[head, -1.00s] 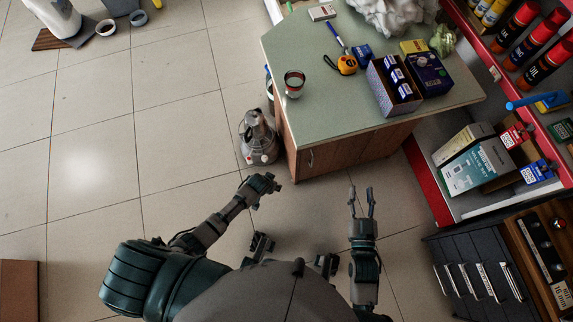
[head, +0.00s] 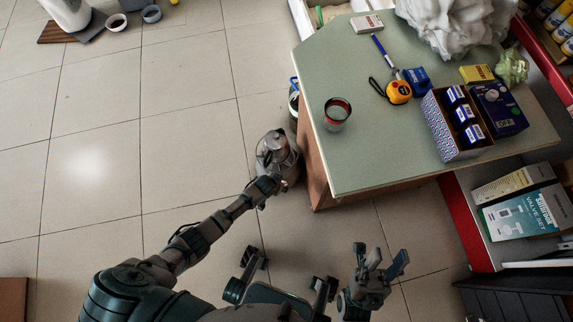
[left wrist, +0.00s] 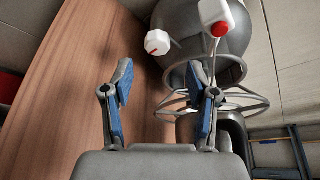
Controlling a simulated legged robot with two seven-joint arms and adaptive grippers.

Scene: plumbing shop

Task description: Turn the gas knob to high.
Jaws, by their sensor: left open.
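A grey gas appliance (head: 279,150) with a rounded body stands on the floor beside the counter. In the left wrist view its rounded body (left wrist: 205,45) shows a white faceted knob (left wrist: 157,42) with a red mark, left of a white part with a red piece below it. My left gripper (left wrist: 159,72) is open and empty; the knob shows ahead, between and beyond the fingertips, apart from them. In the head view the left gripper (head: 265,188) is at the appliance's near side and partly hides it. My right gripper (head: 382,258) is open and empty.
The green-topped counter (head: 375,160) stands right of the appliance, its wooden side close to the left gripper. A glass (head: 337,112), tape measure (head: 398,92) and boxes sit on it. Shelves with a valve set box (head: 525,217) are at right.

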